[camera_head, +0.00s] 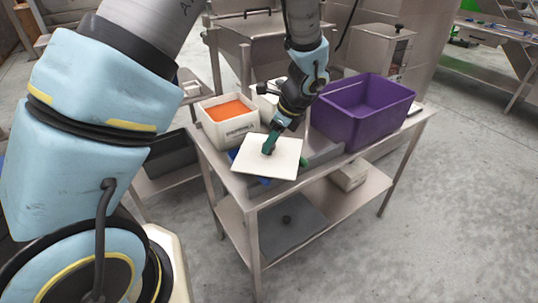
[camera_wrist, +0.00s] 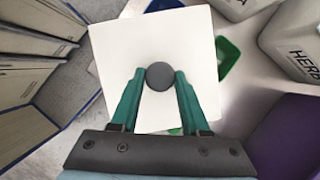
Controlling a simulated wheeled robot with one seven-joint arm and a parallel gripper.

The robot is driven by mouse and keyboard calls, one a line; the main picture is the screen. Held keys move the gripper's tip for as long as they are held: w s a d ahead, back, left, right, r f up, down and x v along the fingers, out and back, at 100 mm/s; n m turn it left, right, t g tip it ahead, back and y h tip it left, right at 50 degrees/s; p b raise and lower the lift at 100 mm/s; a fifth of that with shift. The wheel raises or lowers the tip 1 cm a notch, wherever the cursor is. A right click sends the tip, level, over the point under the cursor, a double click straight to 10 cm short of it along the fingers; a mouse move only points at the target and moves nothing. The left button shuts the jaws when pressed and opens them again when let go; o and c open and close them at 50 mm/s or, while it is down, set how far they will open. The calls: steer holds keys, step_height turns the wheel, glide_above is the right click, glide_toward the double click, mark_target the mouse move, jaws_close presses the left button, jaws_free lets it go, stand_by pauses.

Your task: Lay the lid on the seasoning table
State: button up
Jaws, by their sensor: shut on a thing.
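The lid (camera_head: 268,157) is a flat white square plate with a round dark knob (camera_wrist: 160,76) in its middle. My gripper (camera_head: 268,148) is shut on the knob. In the wrist view the two green fingers of my gripper (camera_wrist: 159,80) close on either side of it. The lid is over the near left corner of the metal table (camera_head: 322,168). I cannot tell whether the lid touches anything below. It partly hides a blue item (camera_head: 233,154) and a green one (camera_wrist: 228,56).
A white tub with orange contents (camera_head: 228,128) stands behind the lid, left. A purple bin (camera_head: 362,112) fills the table's right side. A labelled white container (camera_wrist: 296,38) stands close by. The lower shelf holds a grey lid-like plate (camera_head: 292,226) and a pale box (camera_head: 349,176).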

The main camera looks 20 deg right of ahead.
jaws_close()
steer(key=shift+r, duration=0.15)
